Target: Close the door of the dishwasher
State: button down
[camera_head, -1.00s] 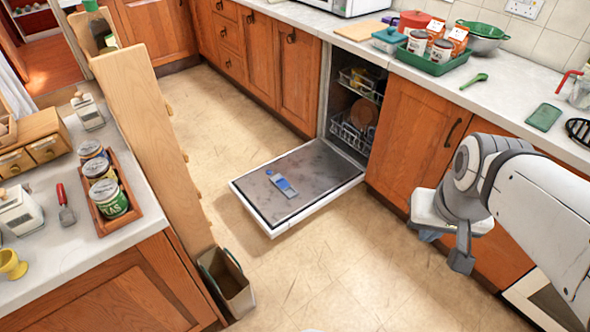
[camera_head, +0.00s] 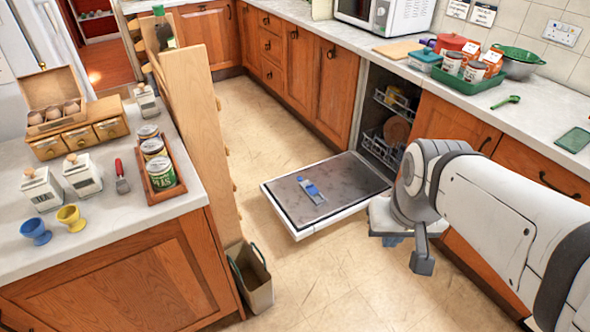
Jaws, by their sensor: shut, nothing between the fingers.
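The dishwasher door (camera_head: 345,178) is folded fully down and lies roughly level, low above the floor in front of the dishwasher opening. Its inner face is up and shows a blue and grey dispenser (camera_head: 311,190). Inside the dishwasher (camera_head: 366,108) are racks with a brown plate (camera_head: 396,131) in the lower one. My gripper (camera_head: 422,263) is at the lower right, to the right of the door and apart from it in the picture. It is shut with nothing held. My arm hides part of the cabinet front right of the dishwasher.
A tall wooden panel (camera_head: 196,120) and a counter (camera_head: 120,225) stand on the left. A bin (camera_head: 252,280) sits on the floor beside them. Wooden cabinets (camera_head: 290,70) line the back. The floor (camera_head: 340,265) in front of the door is clear.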

aim_at(345, 186)
jog(key=u, duration=0.45)
jog(key=i, duration=1)
jog(key=u, duration=0.05)
